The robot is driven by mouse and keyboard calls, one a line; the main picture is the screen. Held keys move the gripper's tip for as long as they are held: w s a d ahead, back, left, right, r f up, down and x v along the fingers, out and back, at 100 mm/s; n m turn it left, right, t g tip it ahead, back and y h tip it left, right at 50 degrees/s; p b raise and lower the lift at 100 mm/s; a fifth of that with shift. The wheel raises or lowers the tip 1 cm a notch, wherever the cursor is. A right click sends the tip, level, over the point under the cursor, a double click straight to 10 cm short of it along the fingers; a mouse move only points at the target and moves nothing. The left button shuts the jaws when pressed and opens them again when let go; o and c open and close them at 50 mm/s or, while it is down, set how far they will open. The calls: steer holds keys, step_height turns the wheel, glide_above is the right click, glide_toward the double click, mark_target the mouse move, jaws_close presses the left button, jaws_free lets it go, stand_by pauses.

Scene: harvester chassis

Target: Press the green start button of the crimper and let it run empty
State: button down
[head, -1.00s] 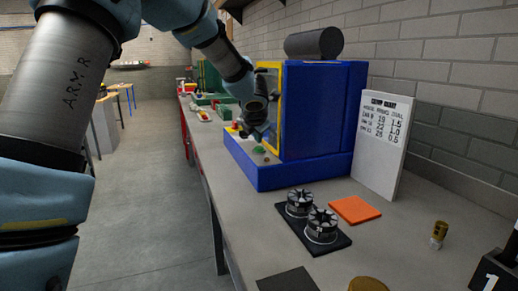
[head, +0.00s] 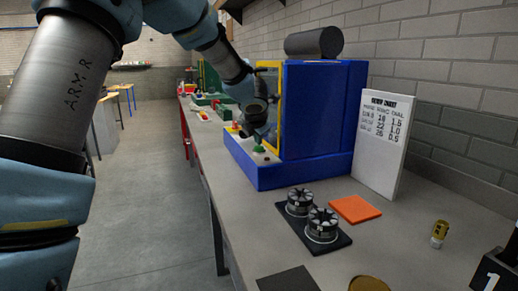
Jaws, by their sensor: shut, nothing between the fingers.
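The crimper (head: 318,115) is a blue machine with a yellow-framed front opening, standing on the bench against the brick wall. Its green start button (head: 258,149) sits on the light panel of the low blue base, at the front left. My gripper (head: 259,138) is shut and empty, pointing down just above the button. Its fingertips are small and dark, so I cannot tell whether they touch the button. A red button (head: 235,126) shows further back on the same base, left of my gripper. My wrist hides part of the yellow frame and the opening.
A black tray (head: 331,245) with two round die sets lies in front of the crimper. An orange pad (head: 356,209) and a white chart board (head: 382,143) are to the right. A brass fitting (head: 439,234) stands further right. Floor left of the bench is clear.

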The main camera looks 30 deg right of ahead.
mark_target(258, 148)
steer(key=shift+f+b, duration=0.35)
steer(key=shift+f, duration=0.15)
stand_by(0.5)
steer(key=shift+r, duration=0.15)
steer(key=shift+r+p, duration=0.8)
steer(key=shift+p, duration=0.25)
step_height(258, 148, up, 5)
steer(key=p, duration=0.5)
stand_by(0.5)
